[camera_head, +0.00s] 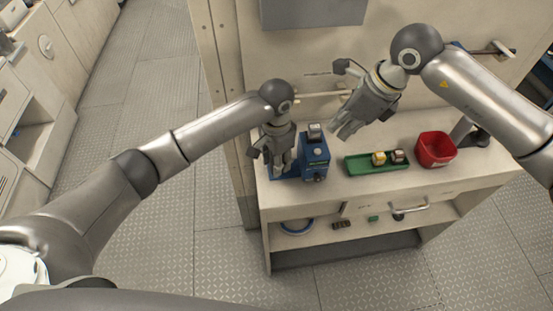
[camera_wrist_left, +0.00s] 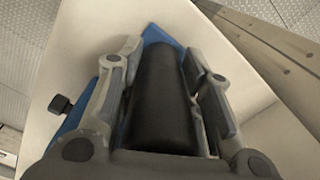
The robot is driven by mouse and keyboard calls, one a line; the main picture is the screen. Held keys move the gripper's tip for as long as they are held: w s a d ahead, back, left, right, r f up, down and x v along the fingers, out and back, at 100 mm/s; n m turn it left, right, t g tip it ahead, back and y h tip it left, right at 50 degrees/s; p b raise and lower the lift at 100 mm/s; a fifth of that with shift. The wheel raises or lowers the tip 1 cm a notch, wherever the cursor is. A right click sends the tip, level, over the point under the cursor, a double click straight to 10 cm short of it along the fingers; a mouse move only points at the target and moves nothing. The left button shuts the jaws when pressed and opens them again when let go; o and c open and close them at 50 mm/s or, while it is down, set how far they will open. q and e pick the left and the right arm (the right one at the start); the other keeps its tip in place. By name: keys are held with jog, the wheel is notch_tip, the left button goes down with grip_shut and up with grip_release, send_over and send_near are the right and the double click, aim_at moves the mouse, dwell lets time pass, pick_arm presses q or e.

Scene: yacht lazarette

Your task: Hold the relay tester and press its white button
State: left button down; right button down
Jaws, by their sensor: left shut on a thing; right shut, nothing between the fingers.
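The relay tester (camera_head: 316,158) is a blue box standing on the bench, with a small grey piece on top and a dark knob on its front. A blue base reaches left from it. My left gripper (camera_head: 281,165) is at its left side. In the left wrist view its fingers (camera_wrist_left: 165,95) are shut on a thick black cylinder, the tester's handle (camera_wrist_left: 160,100), above the blue base (camera_wrist_left: 163,36). My right gripper (camera_head: 340,131) is shut and empty, above the bench, right of the tester and apart from it. I cannot make out the white button.
A green tray (camera_head: 355,169) with a yellow block (camera_head: 379,158) and a brownish block (camera_head: 398,156) lies right of the tester. A red bin (camera_head: 436,150) stands further right. A shelf below holds a blue ring (camera_head: 297,227) and small pieces. A wall panel rises behind the bench.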

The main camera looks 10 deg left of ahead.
dwell(0.4)
jog(key=r+n+t+y, duration=0.2)
jog(key=n+t+y, duration=0.15)
jog(key=n, duration=0.25)
send_over(315, 156)
jog(key=shift+w+r+n+y, duration=0.1)
jog(key=shift+r+n+y, duration=0.15)
jog(key=shift+n+y, duration=0.15)
jog(key=shift+f, duration=0.15)
jog(key=shift+f, duration=4.3)
jog(key=shift+f, duration=0.1)
jog(key=shift+f, duration=0.3)
